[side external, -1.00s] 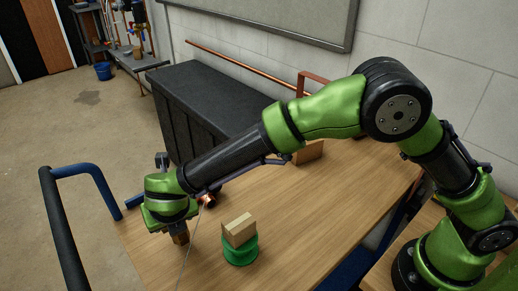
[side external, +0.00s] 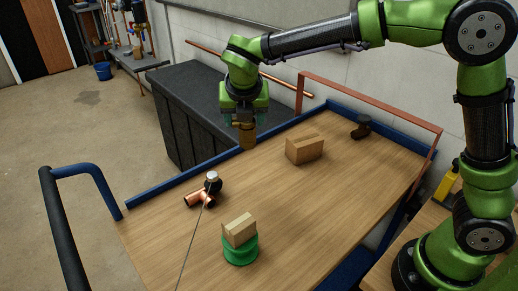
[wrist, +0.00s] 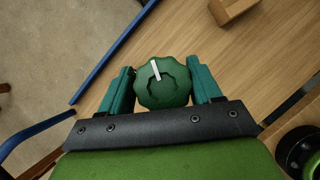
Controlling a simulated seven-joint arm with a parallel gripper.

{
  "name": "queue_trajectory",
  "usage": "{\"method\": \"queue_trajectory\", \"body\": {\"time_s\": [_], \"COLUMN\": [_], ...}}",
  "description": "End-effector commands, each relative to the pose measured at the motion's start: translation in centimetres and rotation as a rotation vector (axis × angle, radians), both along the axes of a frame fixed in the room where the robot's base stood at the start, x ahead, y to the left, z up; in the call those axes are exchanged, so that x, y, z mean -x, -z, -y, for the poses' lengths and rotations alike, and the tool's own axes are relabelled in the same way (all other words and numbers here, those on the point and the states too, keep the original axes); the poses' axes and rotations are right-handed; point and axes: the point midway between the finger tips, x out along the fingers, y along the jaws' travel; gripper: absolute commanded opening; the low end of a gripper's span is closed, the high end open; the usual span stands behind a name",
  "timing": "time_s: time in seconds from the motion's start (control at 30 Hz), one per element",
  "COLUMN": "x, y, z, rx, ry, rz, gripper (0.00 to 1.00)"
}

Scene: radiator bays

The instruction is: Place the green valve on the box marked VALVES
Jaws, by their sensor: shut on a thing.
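My gripper (side external: 246,118) is shut on the green valve, raised above the far left edge of the table. In the wrist view the valve's round, scalloped green knob (wrist: 163,92) with a white mark sits between the two teal fingers. In the side view a brass-coloured body (side external: 247,138) hangs below the fingers. One cardboard box (side external: 305,149) lies on the table to the right of my gripper, apart from it. No lettering is readable on either box.
A copper pipe fitting with a white-capped dark knob (side external: 205,190) lies on the table's left. A dark elbow piece (side external: 361,128) lies at the back right. Blue and copper-coloured rails edge the table (side external: 310,205).

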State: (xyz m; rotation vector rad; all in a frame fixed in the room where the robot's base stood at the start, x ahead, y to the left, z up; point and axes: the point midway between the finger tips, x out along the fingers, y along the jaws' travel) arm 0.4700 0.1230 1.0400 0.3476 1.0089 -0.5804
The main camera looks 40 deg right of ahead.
Motion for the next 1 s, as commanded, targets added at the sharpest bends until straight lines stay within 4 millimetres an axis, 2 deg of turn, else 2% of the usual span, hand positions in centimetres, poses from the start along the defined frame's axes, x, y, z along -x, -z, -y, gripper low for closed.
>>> {"method": "queue_trajectory", "body": {"time_s": [0.03, 0.2, 0.3, 0.4, 0.53, 0.6, 0.7, 0.87, 1.0], "x": [0.7, 4.5, 7.4, 10.4, 13.5, 14.5, 15.0, 12.5, 8.9], "y": [-0.4, -0.3, 0.2, 1.0, 2.3, 2.9, 3.7, 3.9, 4.3], "z": [3.0, 11.1, 15.0, 17.7, 19.6, 19.8, 19.9, 20.5, 21.3], "rx": [-0.001, -0.002, -0.004, -0.004, -0.005, -0.005, -0.006, -0.007, -0.008], "ry": [0.064, 0.277, 0.400, 0.505, 0.607, 0.633, 0.660, 0.684, 0.684], "rz": [0.005, 0.005, 0.006, 0.007, 0.008, 0.009, 0.010, 0.012, 0.013], "gripper": [0.12, 0.12, 0.12, 0.12, 0.12, 0.12, 0.12, 0.12, 0.12]}}
